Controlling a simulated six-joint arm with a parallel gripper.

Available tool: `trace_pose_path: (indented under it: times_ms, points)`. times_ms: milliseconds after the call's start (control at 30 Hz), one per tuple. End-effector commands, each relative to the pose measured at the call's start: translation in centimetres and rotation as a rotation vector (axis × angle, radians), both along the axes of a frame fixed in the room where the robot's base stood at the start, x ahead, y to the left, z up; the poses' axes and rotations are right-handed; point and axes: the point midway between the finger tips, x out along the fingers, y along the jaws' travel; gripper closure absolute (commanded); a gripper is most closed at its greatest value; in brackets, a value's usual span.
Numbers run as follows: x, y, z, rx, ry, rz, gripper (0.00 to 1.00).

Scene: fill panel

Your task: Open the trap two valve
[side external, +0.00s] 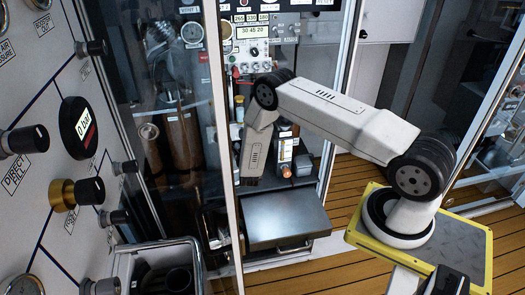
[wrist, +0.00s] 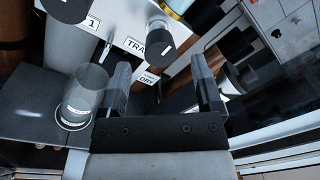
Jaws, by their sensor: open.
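In the wrist view, a black round knob (wrist: 159,33) stands out from a pale panel, just above and between my fingertips. A white label (wrist: 135,46) beside it reads "TRA"; the rest is hidden behind the knob, so its number cannot be read. Another black knob (wrist: 66,8) is at the upper left, next to a label ending in "1" (wrist: 92,22). My gripper (wrist: 163,75) is open, its two dark fingers spread with no object held between them. The knob appears beyond the fingers, and no contact shows. In the side view, my gripper's fingers cannot be made out.
A clear glass cylinder (wrist: 83,102) stands on a dark shelf left of my fingers. A "DRY" label (wrist: 147,79) shows between them. More dark cylindrical parts crowd the right finger. In the side view, a glass partition (side external: 222,150) and a metal box (side external: 285,218) are near my arm.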

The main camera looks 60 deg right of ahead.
Motion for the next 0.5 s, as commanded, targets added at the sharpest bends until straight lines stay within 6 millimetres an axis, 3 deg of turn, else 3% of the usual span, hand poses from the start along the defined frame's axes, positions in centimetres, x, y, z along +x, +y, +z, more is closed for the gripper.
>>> trace_pose_path:
  times_ms: [200,500]
  points:
    - [1.6,-2.0,0.0,0.0,0.0,-0.001,0.17]
    - [2.7,-3.2,0.0,-0.001,0.001,0.0,0.17]
